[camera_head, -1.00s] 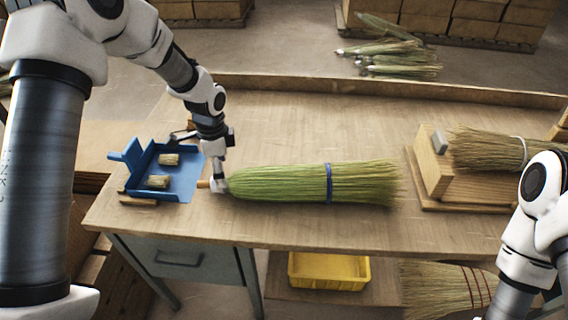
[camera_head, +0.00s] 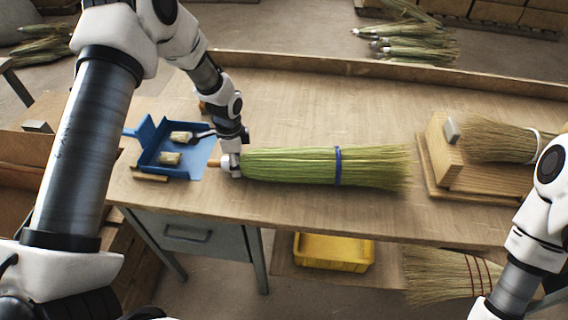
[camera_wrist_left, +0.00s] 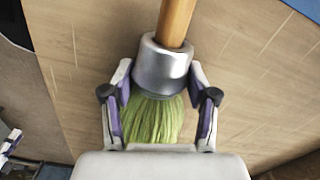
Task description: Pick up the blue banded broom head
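The blue banded broom head (camera_head: 300,166) lies on its side on the workbench, its green bristles pointing right and a blue band (camera_head: 338,166) around their middle. A metal collar (camera_wrist_left: 162,66) and a short wooden handle stub (camera_wrist_left: 176,22) show in the left wrist view. My left gripper (camera_head: 230,164) is at the collar, also seen in the left wrist view (camera_wrist_left: 160,75), with one finger on each side of it. Whether the fingers press on the collar or leave a thin gap is not clear. My right gripper is out of view; only its arm shows at the right.
A blue dustpan (camera_head: 200,166) with small brushes lies left of the gripper. A wooden block stand (camera_head: 441,170) holding a white-banded broom head (camera_head: 495,140) is at the right. A yellow bin (camera_head: 333,250) sits below the front edge. The bench behind the broom is clear.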

